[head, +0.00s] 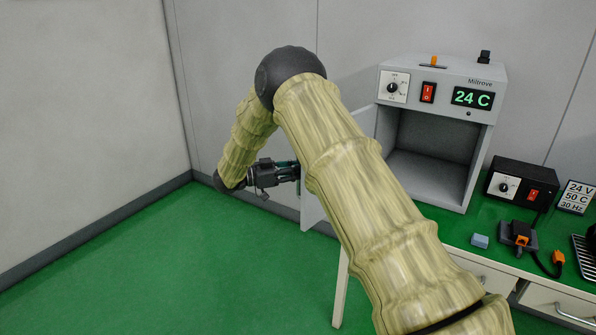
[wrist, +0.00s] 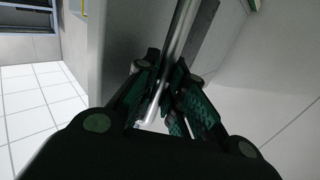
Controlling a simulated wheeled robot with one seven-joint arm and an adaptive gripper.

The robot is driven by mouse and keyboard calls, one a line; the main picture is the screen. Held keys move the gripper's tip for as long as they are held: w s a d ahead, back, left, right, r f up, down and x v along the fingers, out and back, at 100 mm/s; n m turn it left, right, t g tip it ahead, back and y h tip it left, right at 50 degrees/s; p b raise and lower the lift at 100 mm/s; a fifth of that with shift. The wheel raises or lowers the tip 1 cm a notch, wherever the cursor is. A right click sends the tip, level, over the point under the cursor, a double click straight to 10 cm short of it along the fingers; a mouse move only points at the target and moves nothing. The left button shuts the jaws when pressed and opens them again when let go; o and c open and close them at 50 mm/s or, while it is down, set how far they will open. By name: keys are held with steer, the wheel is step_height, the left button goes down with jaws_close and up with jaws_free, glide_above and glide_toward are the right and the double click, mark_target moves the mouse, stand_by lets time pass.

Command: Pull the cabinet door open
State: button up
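The grey cabinet (head: 440,135) stands on the green bench in the head view, with its front uncovered and its inside looking empty. Its pale door (head: 312,211) stands swung out to the left, mostly hidden behind my arm. My gripper (head: 293,171) is at the door's outer side, left of the cabinet. In the wrist view, the fingers of my gripper (wrist: 166,92) are closed around a shiny metal bar handle (wrist: 180,38), which runs between them. The handle is hidden in the head view.
Green floor (head: 190,265) lies clear at left, bounded by walls.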

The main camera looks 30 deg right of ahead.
steer(key=o, duration=0.5)
steer(key=shift+d, duration=0.15)
steer(key=shift+c, duration=0.2)
steer(key=shift+a, duration=0.25)
steer(key=v, duration=1.1)
steer(key=shift+w+a, duration=0.2)
steer(key=shift+a, duration=0.15)
